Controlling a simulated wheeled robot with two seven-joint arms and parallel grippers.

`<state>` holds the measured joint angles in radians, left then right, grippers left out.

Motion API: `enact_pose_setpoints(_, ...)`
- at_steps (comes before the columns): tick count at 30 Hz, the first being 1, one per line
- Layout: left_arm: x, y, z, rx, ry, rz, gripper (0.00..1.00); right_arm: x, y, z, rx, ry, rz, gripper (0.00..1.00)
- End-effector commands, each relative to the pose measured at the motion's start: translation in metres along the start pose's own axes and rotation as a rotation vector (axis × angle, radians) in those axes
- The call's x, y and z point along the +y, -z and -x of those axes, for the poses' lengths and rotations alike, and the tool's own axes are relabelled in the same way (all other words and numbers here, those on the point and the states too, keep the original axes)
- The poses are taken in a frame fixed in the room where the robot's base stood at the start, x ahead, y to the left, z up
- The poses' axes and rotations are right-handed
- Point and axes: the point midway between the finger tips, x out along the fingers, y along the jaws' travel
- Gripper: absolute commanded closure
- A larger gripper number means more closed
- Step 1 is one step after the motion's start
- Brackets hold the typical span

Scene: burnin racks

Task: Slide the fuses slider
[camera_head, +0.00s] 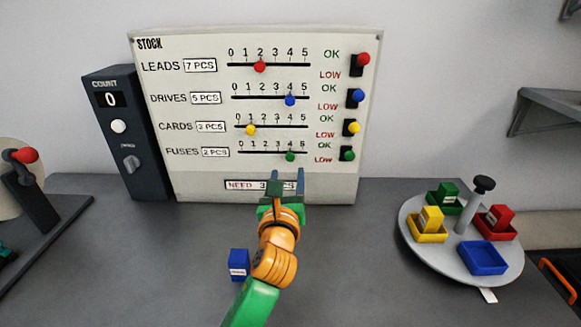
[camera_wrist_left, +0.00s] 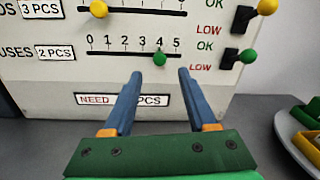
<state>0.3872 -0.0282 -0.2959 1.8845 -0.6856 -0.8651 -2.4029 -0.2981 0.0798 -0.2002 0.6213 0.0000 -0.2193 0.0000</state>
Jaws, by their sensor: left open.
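The fuses slider is a green knob (camera_head: 290,156) on the lowest track of the white STOCK board (camera_head: 210,180), at about the 4 mark. In the left wrist view the green knob (camera_wrist_left: 159,58) also sits near 4, beyond and between the lines of my fingers. My left gripper (camera_head: 286,174) is open and empty, just below the fuses track and in front of the NEED label. In the left wrist view my left gripper (camera_wrist_left: 160,75) points at the board with its blue fingers apart, not touching the knob. My right gripper is not in view.
Above are the red (camera_head: 260,66), blue (camera_head: 290,100) and yellow (camera_head: 250,130) slider knobs. The green OK/LOW switch (camera_head: 347,154) is right of the fuses track. A blue block (camera_head: 238,264) lies beside my arm. A round tray (camera_head: 420,259) with colored bins stands at right.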

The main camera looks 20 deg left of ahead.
Motion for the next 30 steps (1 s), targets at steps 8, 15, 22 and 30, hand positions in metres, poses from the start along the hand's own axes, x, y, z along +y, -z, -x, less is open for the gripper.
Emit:
enact_pose_setpoints(8,0.0,-0.001,-0.048,0.003,-0.001,0.003,0.42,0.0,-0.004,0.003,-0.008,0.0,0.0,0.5)
enact_pose_setpoints(15,0.0,-0.001,-0.068,0.002,0.0,0.003,0.42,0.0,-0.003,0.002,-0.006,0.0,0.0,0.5)
enact_pose_setpoints(22,0.0,-0.001,-0.069,0.002,0.0,0.003,0.42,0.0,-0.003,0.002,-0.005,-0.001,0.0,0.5)
enact_pose_setpoints(30,0.0,-0.001,-0.068,0.002,0.0,0.003,1.0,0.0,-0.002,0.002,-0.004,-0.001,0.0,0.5)
